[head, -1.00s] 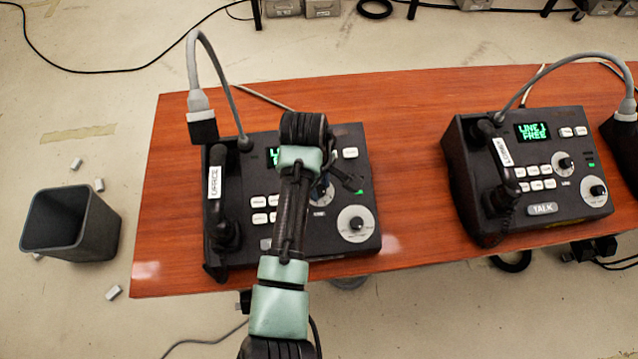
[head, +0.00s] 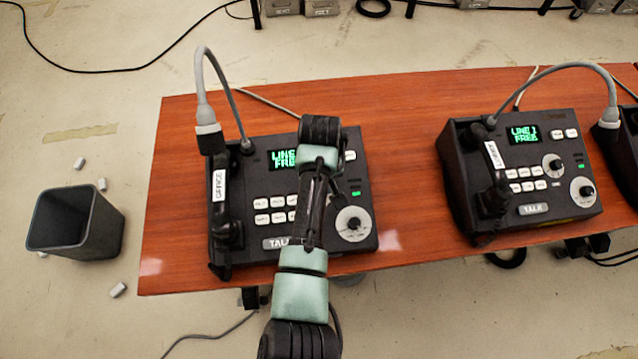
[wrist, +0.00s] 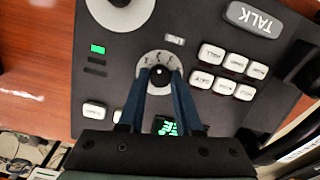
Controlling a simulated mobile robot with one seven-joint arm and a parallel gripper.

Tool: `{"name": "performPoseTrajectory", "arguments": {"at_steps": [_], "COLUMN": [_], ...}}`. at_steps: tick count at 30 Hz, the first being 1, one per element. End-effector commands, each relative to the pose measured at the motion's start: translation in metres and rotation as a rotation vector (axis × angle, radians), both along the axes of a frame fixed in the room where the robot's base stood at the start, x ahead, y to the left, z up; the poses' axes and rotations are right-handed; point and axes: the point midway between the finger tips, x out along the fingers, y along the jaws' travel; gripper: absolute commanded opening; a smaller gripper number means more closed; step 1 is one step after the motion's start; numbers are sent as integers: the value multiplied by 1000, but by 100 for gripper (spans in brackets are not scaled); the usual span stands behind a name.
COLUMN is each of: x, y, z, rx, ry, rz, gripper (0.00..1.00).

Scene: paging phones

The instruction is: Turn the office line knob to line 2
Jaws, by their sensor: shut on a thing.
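The office phone (head: 258,180) is the black desk unit at left on the table in the head view, with an OFFICE label (head: 220,186) on its handset. Its green screen (head: 284,158) reads "LINE" and "FREE", but my arm covers the line number. In the wrist view the phone is upside down. There my gripper (wrist: 160,77) has its two blue fingers closed on either side of the small black line knob (wrist: 159,73), over its pale round dial. The pointer's exact setting is hard to read. My arm hides this knob in the head view.
A larger dial (head: 354,224) sits close to the line knob, with white buttons (wrist: 225,68) on the other side. A second phone (head: 462,180) stands at right on the wooden table (head: 410,120). A grey bin (head: 75,228) stands on the floor at left.

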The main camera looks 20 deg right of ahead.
Motion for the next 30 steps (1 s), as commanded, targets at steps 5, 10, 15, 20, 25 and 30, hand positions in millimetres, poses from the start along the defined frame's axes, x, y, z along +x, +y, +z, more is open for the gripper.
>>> {"name": "performPoseTrajectory", "arguments": {"at_steps": [5, 10, 15, 20, 25, 30], "x": [-1, -1, 0, 0, 0, 0], "y": [0, 0, 0, 0, 0, 0], "z": [0, 0, 0, 0, 0, 0], "rx": [18, 26, 28, 28, 28, 27], "ry": [-3, -6, -7, -7, -7, -7], "rz": [-67, -98, -106, -105, -105, -104], "gripper": [0, 0, 0, 0, 46, 63]}}
